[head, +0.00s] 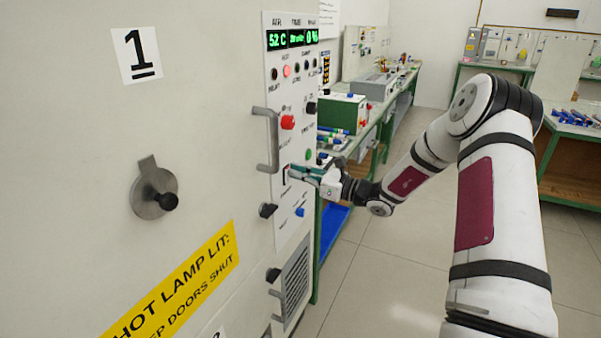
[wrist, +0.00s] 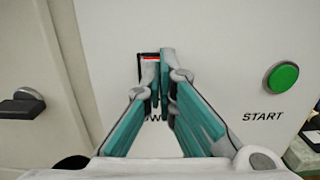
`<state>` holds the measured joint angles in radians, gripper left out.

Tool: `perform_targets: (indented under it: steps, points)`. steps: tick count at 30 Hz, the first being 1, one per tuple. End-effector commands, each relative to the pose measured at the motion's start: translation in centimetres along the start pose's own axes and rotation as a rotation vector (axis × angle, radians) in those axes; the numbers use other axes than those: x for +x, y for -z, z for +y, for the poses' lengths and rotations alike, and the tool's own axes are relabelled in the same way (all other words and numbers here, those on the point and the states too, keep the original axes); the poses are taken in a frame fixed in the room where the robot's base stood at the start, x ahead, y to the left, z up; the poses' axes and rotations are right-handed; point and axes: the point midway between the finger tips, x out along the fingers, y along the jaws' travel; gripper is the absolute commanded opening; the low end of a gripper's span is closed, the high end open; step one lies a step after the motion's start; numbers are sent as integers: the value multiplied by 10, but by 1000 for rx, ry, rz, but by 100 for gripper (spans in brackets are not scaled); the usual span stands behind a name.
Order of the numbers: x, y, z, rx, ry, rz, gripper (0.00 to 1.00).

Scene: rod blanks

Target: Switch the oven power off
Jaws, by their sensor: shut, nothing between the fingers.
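The oven (head: 80,210) is a large pale cabinet with a control panel (head: 289,225) on its right edge. My gripper (head: 291,172) is shut and empty, with its fingertips at the lower part of the panel, near a small dark switch. In the wrist view my gripper (wrist: 158,62) has its fingertips right in front of the power switch (wrist: 150,55), a black rocker with a red strip showing at its top. The fingers hide most of the switch and part of the label under it. Whether the tips touch it I cannot tell.
A green START button (wrist: 283,78) is right of the switch. Above it on the panel sit a red knob (head: 288,122) and a green readout (head: 291,38). A door handle (head: 269,140) stands out just left of the panel. A green-framed bench (head: 385,125) is behind.

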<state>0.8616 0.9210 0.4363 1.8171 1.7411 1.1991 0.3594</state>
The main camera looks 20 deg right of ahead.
Motion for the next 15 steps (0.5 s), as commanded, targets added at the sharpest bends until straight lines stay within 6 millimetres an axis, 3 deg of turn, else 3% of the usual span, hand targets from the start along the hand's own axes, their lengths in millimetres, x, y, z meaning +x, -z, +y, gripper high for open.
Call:
perform_targets:
  steps: [1, 15]
  points:
    - [5, -8, 3, -6, -6, 15, 0]
    - [11, -12, 2, -8, -8, 32, 0]
